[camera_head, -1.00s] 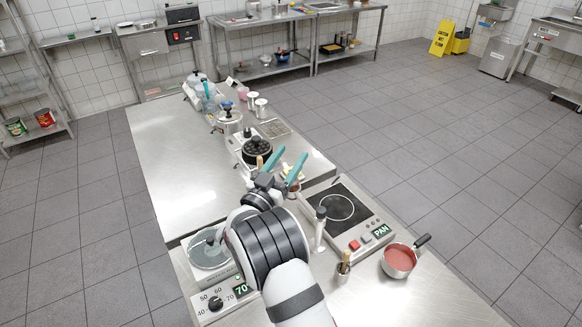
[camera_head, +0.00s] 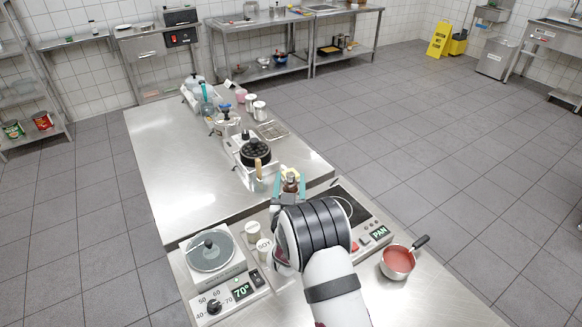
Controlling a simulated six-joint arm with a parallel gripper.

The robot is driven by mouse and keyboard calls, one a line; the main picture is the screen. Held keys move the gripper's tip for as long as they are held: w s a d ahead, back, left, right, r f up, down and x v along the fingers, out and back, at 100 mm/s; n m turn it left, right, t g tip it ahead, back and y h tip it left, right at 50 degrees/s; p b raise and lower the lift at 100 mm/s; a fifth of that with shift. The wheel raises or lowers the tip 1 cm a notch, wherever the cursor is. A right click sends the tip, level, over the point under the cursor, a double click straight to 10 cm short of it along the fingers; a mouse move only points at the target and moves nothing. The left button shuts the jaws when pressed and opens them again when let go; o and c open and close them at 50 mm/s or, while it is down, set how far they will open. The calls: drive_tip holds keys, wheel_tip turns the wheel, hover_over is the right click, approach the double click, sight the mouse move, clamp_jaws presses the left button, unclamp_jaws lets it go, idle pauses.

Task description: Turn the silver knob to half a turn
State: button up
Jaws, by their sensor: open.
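The dial panel (camera_head: 207,303) at the lower left has printed numbers around a dark round knob (camera_head: 214,306). I cannot make out any knob as clearly silver; one may be hidden behind my arm. My gripper (camera_head: 289,181) is open, its teal fingers pointing away over the worktop near the gap between the two tables. A small brownish object (camera_head: 290,177) shows between the fingers from this view. I cannot tell whether the fingers touch it. The gripper is well apart from the dial panel.
A black hob (camera_head: 354,205) with a "PAN" sign and a saucepan of red sauce (camera_head: 397,262) are at the right. A dark pan (camera_head: 255,151) stands beyond the gripper. The far table's left side is clear.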

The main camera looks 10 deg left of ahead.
sight(291, 172)
drive_tip(key=w, duration=0.3)
drive_tip(key=w+a, duration=0.1)
drive_tip(key=w, duration=0.1)
drive_tip(key=shift+w, duration=0.25)
clamp_jaws()
